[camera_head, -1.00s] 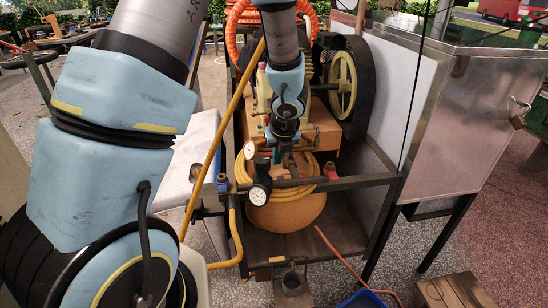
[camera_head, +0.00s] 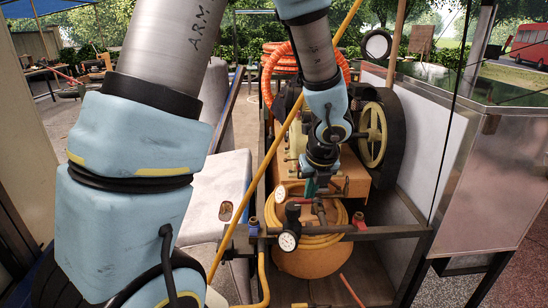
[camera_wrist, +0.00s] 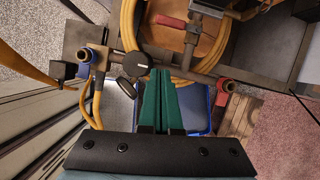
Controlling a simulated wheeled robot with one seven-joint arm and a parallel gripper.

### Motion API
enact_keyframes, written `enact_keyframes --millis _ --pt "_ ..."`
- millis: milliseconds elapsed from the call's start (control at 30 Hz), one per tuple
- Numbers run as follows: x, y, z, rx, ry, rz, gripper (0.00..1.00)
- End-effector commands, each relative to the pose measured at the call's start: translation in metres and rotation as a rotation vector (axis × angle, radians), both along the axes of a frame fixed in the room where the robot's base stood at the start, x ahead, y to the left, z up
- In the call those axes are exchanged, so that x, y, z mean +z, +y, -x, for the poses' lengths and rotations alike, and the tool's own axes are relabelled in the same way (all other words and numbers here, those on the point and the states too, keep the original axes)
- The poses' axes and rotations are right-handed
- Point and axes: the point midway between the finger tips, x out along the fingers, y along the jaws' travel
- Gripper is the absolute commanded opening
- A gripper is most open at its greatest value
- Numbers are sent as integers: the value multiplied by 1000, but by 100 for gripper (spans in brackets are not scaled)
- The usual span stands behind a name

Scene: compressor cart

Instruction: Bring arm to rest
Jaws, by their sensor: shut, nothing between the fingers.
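My arm comes down from the top of the head view, with its large blue and grey links filling the left side. My gripper (camera_head: 310,188) is above the front of the compressor cart, close to the gauges and pipework. In the wrist view, its two green fingers (camera_wrist: 160,78) lie together with nothing between them. Beyond the fingertips are a black gauge (camera_wrist: 133,64), a pipe rail and the yellow hose coil (camera_wrist: 127,22). I cannot tell the exact gap between the fingers and the gauges.
The cart holds an orange tank (camera_head: 308,264), a flywheel (camera_head: 372,135) and an orange hose (camera_head: 277,70). A blue valve (camera_wrist: 84,54) and red valve (camera_wrist: 225,86) flank the fingers. A metal cabinet (camera_head: 490,175) stands right. A blue bin (camera_wrist: 190,98) lies below.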

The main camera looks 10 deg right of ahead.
Motion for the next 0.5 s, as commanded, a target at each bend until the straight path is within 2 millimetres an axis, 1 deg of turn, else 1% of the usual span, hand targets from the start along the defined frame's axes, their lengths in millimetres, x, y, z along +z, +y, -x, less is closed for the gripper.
enact_keyframes --millis 67,167,200,267,300,367,400,467,500 --pt "4 19 -5 145 9 35 0" --pt "12 63 -11 518 28 132 0" --pt "16 85 -11 716 36 183 0" --pt "22 118 -9 1041 44 269 0" --pt "26 139 -6 1264 49 327 0" --pt "31 168 1 1592 50 413 0" --pt "34 184 7 1800 49 468 0" --pt "38 205 16 2090 46 545 0" --pt "40 215 21 2262 45 591 0"
